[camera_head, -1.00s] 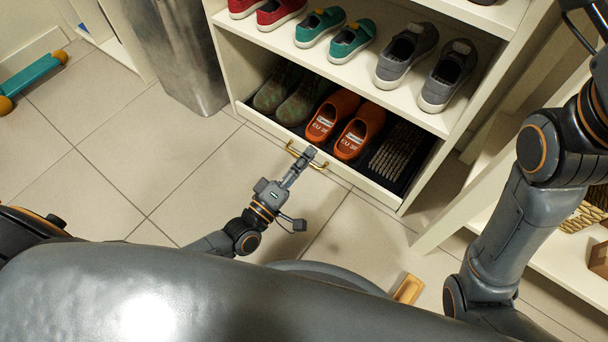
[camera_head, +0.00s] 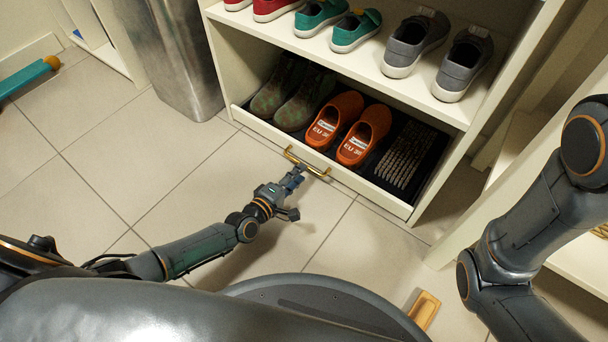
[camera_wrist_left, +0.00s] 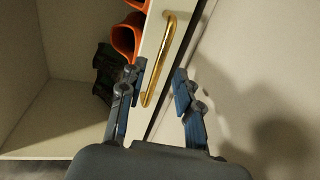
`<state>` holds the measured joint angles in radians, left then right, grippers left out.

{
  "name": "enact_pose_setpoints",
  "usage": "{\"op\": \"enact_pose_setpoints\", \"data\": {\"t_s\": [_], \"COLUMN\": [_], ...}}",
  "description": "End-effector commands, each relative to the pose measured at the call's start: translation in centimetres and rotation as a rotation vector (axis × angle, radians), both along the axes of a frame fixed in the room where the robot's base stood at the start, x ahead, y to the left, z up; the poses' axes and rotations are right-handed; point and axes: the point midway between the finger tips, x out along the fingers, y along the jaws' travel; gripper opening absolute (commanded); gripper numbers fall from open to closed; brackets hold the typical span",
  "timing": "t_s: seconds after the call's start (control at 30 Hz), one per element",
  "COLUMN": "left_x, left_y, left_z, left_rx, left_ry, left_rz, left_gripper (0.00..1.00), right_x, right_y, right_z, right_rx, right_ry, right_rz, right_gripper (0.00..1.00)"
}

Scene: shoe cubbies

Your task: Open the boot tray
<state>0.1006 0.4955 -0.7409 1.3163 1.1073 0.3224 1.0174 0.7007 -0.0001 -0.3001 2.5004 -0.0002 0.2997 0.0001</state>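The boot tray (camera_head: 262,126) is the low white drawer at the bottom of the shoe cubby, its front about flush with the cabinet sides. It holds dark green patterned shoes (camera_head: 303,100), orange shoes (camera_head: 363,135) and a dark ribbed mat or item (camera_head: 408,155). A brass bar handle (camera_head: 307,164) is on its front. My left gripper (camera_head: 296,176) is just in front of the handle. In the left wrist view the gripper (camera_wrist_left: 157,80) is open, with the handle (camera_wrist_left: 168,35) ahead between its fingers; contact cannot be told. My right gripper is out of view.
Red, teal and grey shoes stand on the shelf (camera_head: 300,40) above. A metal bin (camera_head: 180,60) stands left of the cubby, and another white unit (camera_head: 580,255) is at the right. A wooden piece (camera_head: 424,309) lies on the floor. Tiled floor before the tray is clear.

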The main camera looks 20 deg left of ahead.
Motion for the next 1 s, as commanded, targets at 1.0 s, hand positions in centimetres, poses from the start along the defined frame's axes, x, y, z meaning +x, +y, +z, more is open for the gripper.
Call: {"op": "enact_pose_setpoints", "data": {"t_s": [1.0], "left_x": [3.1], "left_y": [-1.1], "left_z": [-0.6], "left_rx": [0.0], "left_ry": [0.0], "left_rz": [0.0], "left_gripper": [0.0], "right_x": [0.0], "right_y": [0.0], "right_z": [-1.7], "right_rx": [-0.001], "right_ry": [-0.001], "right_rz": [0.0], "right_gripper": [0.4]}}
